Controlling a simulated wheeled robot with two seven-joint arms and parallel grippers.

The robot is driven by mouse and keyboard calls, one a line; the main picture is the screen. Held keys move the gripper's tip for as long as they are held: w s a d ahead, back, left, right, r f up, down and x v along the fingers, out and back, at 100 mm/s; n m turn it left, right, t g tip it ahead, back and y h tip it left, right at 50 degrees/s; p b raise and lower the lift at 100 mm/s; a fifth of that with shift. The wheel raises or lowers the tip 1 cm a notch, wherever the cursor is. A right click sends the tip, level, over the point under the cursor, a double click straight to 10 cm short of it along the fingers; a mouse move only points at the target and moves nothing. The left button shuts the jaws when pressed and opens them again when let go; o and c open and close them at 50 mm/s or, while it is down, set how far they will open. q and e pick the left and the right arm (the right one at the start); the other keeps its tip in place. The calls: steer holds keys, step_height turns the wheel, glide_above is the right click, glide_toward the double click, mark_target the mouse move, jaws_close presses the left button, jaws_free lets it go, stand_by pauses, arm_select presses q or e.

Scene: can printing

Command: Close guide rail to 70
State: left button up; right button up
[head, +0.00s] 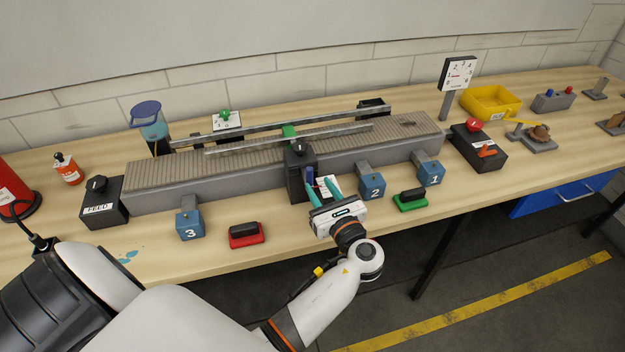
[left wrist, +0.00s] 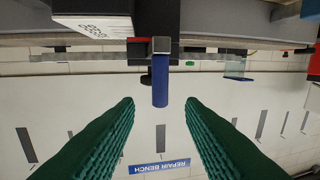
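The conveyor (head: 240,180) carries two long metal guide rails, a near one (head: 245,148) and a far one (head: 240,129). A black box (head: 299,160) with a round knob on top stands at the conveyor's front, with a green block (head: 289,131) behind it. A blue handle (head: 310,175) sticks out of the box; it also shows in the left wrist view (left wrist: 160,85) on a grey square bar. My left gripper (head: 322,188) is open, its green fingers apart, with the handle centred between the fingertips in the left wrist view. It does not grip the handle. My right gripper is not seen.
Blue blocks 3 (head: 190,225), 2 (head: 372,186) and 1 (head: 429,173) stand along the conveyor's front. A red-based switch (head: 246,235) and a green-based one (head: 410,200) lie near the bench edge.

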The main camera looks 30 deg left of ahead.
arm_select(q)
steer(key=b+v, duration=0.1)
steer(key=v, duration=0.4)
steer(key=shift+s+d, duration=0.1)
steer(key=shift+d, duration=0.2)
step_height(320, 180, down, 22)
steer(key=d+h+b, duration=0.2)
steer(key=h, duration=0.4)
steer(key=s+d+f+n+g+h+b, duration=0.1)
steer(key=s+f+n+g+h, duration=0.1)
steer(key=s+f, duration=0.45)
steer(key=s+f+n+g+h, duration=0.2)
steer(key=s+f+n, duration=0.1)
steer(key=f, duration=0.7)
steer(key=s+a+f+n+g+h+b, duration=0.1)
steer(key=s+f+n+g+h, duration=0.1)
steer(key=s+f+n, duration=0.6)
steer(key=s+a+f+n+g+h+b, duration=0.1)
steer(key=s+f+n, duration=0.8)
steer(key=s, duration=1.3)
step_height(320, 180, down, 2)
steer(key=shift+a+f+g+h, duration=0.1)
steer(key=shift+a+g+h, duration=0.6)
steer(key=shift+h, duration=0.4)
